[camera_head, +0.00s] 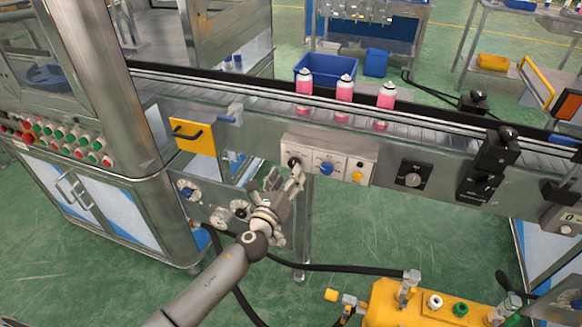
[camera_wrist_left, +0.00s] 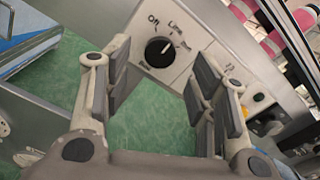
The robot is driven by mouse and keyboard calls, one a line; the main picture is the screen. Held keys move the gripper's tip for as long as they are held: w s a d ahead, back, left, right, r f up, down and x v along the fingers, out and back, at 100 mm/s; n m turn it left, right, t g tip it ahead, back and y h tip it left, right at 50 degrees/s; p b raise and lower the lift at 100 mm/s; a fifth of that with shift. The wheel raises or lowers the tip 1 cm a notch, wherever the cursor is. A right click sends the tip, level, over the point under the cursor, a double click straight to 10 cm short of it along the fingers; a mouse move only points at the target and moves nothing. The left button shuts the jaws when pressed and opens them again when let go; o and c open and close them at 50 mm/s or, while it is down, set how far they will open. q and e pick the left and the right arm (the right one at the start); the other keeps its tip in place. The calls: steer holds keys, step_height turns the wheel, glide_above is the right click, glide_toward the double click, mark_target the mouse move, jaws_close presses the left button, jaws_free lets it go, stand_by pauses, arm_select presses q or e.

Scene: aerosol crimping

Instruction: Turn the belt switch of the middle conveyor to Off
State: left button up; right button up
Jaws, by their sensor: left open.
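The belt switch is a black round knob (camera_head: 294,163) at the left end of a light control panel (camera_head: 330,150) on the conveyor's front. In the left wrist view the knob (camera_wrist_left: 160,52) has printed labels around it, one reading "Off" at its upper left. A white mark on the knob points toward its upper right, away from "Off". My left gripper (camera_head: 286,177) is open, just in front of and below the knob. In the left wrist view the knob shows between the spread fingers (camera_wrist_left: 163,65), with no contact visible. My right gripper is not in view.
A blue knob (camera_head: 326,168) and a yellow button (camera_head: 357,176) sit on the same panel to the right. Several pink and white cans (camera_head: 344,92) stand on the conveyor. A yellow plate with a handle (camera_head: 193,135) is left of the panel. A yellow machine (camera_head: 400,305) stands below right.

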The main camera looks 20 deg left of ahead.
mark_target(293, 165)
arm_select(q)
steer(key=w, duration=0.3)
steer(key=shift+w+d, duration=0.1)
steer(key=shift+w, duration=0.5)
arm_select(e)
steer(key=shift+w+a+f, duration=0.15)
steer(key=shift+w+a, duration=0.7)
arm_select(q)
steer(key=shift+c, duration=0.9)
steer(key=c, duration=0.8)
steer(key=shift+c, duration=0.2)
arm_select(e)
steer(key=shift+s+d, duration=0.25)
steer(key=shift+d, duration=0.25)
